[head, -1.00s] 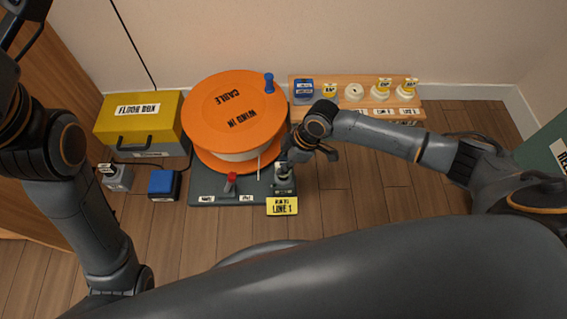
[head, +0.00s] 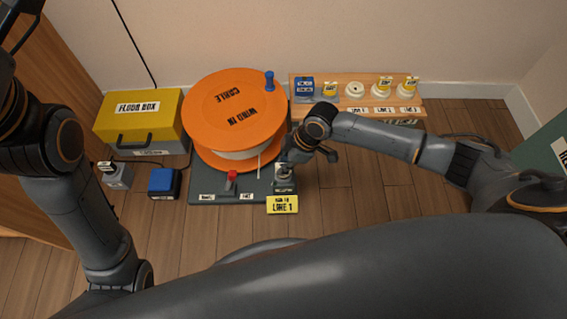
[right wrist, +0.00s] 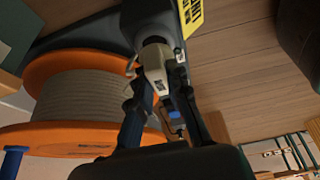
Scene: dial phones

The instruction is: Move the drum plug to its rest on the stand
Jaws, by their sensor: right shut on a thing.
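My right gripper (head: 285,164) is at the front right corner of the drum's dark grey stand (head: 215,190). It is shut on the drum plug, a pale grey and white piece (right wrist: 155,65) between the fingers in the right wrist view. In the head view the gripper partly hides the plug, low over a small grey holder (head: 285,185) on the stand. I cannot tell whether the plug is seated there. The orange cable drum (head: 235,105) stands on the stand, just left of the gripper. My left arm shows at the left, but its gripper does not.
A red lever (head: 231,178) stands on the stand. Behind is a wooden rack (head: 345,84) with sockets. A yellow floor box (head: 140,125) and a blue block (head: 164,182) are left. Floor at the right is clear.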

